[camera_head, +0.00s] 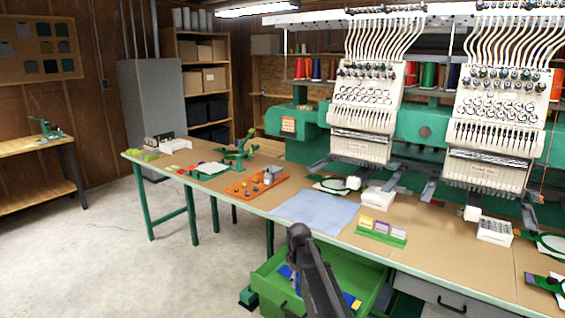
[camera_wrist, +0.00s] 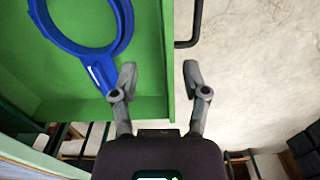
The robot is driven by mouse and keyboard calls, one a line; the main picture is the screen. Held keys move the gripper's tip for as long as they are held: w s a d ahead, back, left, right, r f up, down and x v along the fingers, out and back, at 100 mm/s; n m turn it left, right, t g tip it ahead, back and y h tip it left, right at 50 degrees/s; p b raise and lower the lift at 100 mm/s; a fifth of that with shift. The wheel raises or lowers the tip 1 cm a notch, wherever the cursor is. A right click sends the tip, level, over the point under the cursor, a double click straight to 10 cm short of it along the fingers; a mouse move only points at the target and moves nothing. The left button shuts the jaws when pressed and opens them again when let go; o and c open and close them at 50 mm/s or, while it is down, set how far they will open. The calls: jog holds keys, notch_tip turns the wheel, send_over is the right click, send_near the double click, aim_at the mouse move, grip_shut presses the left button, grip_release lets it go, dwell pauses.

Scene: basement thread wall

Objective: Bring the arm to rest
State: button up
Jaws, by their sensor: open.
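My arm (camera_head: 314,270) reaches up from the bottom of the head view, in front of the open green drawer. My gripper (camera_wrist: 158,78) shows in the wrist view with its two fingers apart and nothing between them. It is over the edge of the green drawer (camera_wrist: 150,60), by the drawer's dark handle. A blue hoop (camera_wrist: 62,45) with a handle lies in the drawer, to the left of the fingers and apart from them. In the head view my arm hides part of the drawer (camera_head: 268,283), and the fingertips cannot be made out.
The long worktable (camera_head: 340,232) carries a blue cloth (camera_head: 315,212), an orange tray (camera_head: 258,182) and white boxes (camera_head: 378,197). Embroidery machine heads (camera_head: 366,90) stand behind. A wooden bench (camera_head: 38,146) is at the left. The concrete floor (camera_head: 130,265) at left is clear.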

jog(key=shift+s+d+f, duration=0.1)
jog(key=shift+s+d, duration=0.15)
jog(key=s+d+m, duration=0.5)
jog(key=s+d, duration=0.1)
jog(key=s, duration=0.5)
jog(key=s+d+m, duration=0.6)
jog(key=s, duration=0.5)
notch_tip(320, 180, down, 10)
jog(key=s+b, duration=0.2)
jog(key=b, duration=0.8)
notch_tip(320, 180, up, 24)
jog(key=p, duration=2.4)
jog(key=shift+a+n, duration=0.3)
